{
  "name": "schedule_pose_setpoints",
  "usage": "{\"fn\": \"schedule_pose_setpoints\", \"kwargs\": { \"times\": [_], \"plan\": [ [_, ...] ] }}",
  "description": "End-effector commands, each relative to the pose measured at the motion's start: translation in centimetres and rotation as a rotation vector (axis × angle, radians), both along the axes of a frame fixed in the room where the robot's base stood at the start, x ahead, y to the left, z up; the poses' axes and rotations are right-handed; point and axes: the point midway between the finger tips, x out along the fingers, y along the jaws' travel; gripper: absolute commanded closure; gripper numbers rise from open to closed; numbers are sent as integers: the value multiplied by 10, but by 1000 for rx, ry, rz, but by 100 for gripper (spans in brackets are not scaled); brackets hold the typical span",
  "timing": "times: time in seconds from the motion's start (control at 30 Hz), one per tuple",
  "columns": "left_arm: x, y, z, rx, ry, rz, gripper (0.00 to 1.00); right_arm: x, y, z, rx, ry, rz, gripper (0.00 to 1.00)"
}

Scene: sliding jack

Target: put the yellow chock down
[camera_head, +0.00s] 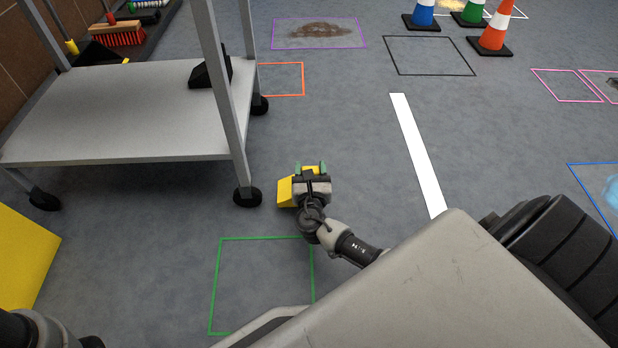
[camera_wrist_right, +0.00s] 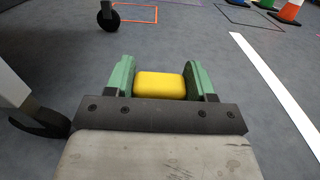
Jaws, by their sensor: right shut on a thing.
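The yellow chock (camera_head: 286,192) is between the green fingers of my right gripper (camera_head: 310,168), just right of the cart's near right wheel in the head view. In the right wrist view the chock (camera_wrist_right: 161,85) fills the space between the two fingers of the right gripper (camera_wrist_right: 162,80), which is shut on it. I cannot tell whether the chock touches the floor. The green floor outline (camera_head: 264,238) lies just nearer to me than the gripper. My left gripper is not in view.
A grey cart (camera_head: 110,110) on wheels stands at the left, with a black wedge (camera_head: 210,72) on its shelf. A white floor strip (camera_head: 416,150) runs to the right of my gripper. Coloured floor outlines and several cones, one orange (camera_head: 495,28), are farther back.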

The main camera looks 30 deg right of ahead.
Motion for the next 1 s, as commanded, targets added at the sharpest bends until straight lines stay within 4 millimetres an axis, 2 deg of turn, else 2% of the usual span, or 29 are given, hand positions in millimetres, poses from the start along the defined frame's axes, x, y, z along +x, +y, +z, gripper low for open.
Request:
{"fn": "schedule_pose_setpoints", "kwargs": {
  "times": [0.33, 0.73, 0.77, 0.9, 1.0],
  "plan": [
    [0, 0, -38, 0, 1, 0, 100, 1, 0, -41, -1, -4, 0, 100],
    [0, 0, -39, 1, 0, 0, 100, 1, 0, -44, -1, -3, 0, 100],
    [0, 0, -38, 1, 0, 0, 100, 0, 0, -44, -1, -1, 1, 43],
    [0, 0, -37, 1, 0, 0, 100, 0, 0, -44, -1, -1, 1, 21],
    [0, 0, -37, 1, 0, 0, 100, 0, 0, -44, -1, -1, 1, 20]
  ]
}}
